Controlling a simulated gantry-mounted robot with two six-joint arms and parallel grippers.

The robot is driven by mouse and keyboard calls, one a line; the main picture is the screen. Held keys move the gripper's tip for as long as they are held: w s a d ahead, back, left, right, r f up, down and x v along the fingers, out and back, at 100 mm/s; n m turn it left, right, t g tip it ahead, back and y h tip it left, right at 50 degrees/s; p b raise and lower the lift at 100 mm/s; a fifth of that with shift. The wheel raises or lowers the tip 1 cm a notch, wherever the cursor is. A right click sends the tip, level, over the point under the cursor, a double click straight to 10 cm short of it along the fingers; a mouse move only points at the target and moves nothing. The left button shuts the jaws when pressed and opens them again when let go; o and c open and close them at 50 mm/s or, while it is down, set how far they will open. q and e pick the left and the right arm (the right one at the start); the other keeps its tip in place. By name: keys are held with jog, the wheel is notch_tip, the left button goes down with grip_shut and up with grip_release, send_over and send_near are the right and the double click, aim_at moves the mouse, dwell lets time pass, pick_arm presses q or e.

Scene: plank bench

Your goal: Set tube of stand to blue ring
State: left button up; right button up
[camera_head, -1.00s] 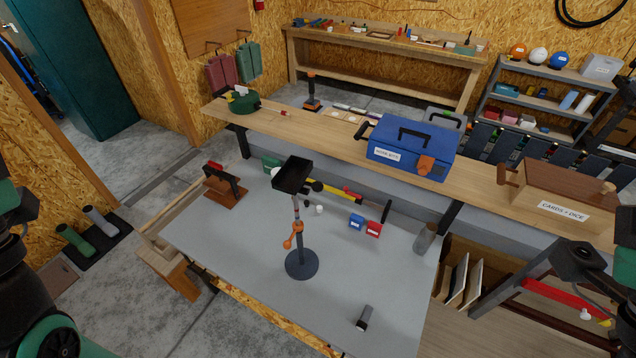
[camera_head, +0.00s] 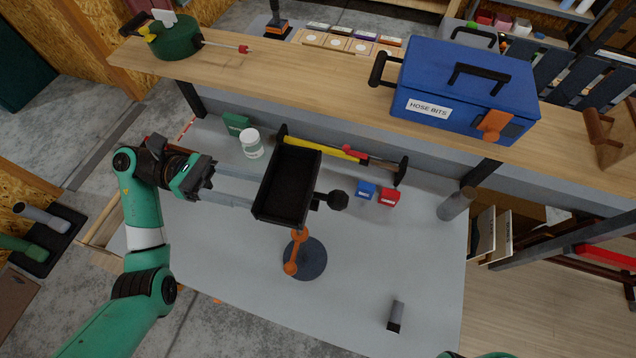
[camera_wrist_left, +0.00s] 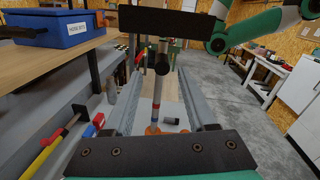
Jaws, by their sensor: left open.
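The stand has a round dark base (camera_head: 304,259), an orange clamp with a lever (camera_head: 291,252) and a black tray (camera_head: 287,184) on top. In the head view the tray hides most of its tube. My right gripper is out of view.
A shelf with a blue toolbox (camera_head: 466,84) runs behind. The bench front is mostly clear.

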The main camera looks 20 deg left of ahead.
pick_arm(q)
jog(key=p+x, duration=0.3)
jog(key=x, duration=0.8)
jog(key=shift+d+r, duration=0.15)
jog(key=shift+d, duration=0.15)
grip_shut()
dwell(0.9)
